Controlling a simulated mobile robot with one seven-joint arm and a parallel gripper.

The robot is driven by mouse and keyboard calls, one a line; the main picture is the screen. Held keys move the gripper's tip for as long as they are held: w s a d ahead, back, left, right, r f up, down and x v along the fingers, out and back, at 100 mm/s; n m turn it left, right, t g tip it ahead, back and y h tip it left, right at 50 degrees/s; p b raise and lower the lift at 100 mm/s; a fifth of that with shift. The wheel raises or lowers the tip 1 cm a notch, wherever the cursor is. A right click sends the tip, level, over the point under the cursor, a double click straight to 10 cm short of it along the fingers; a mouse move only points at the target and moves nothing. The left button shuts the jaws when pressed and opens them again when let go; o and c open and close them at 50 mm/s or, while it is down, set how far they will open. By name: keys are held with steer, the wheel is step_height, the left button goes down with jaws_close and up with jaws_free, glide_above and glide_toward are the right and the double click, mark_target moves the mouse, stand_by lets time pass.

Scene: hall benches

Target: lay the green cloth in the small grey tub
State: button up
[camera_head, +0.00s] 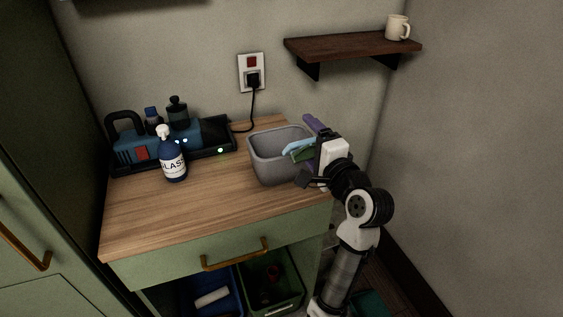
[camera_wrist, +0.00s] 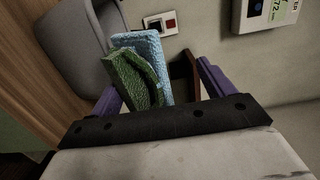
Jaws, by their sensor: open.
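The small grey tub (camera_head: 262,166) stands at the right end of the wooden worktop. My gripper (camera_head: 312,148) is at the tub's right side, with its purple fingers spread apart. In the wrist view the green cloth (camera_wrist: 133,80) is folded and lies between the open fingers, nearer the left one. A light blue cloth (camera_wrist: 152,55) is right behind it. The tub (camera_wrist: 75,50) is at the left there. I cannot tell whether the green cloth rests in the tub or over its rim.
A blue spray bottle (camera_head: 172,160) and a black tray (camera_head: 222,148) with a blue device (camera_head: 135,150) and bottles are on the left of the worktop (camera_head: 200,215). A shelf (camera_head: 345,45) with a mug (camera_head: 397,27) hangs above right. The worktop's front middle is clear.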

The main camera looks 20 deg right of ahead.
mark_target(311, 143)
steer(key=s, duration=0.6)
steer(key=shift+d+b, duration=0.3)
steer(key=shift+b, duration=0.1)
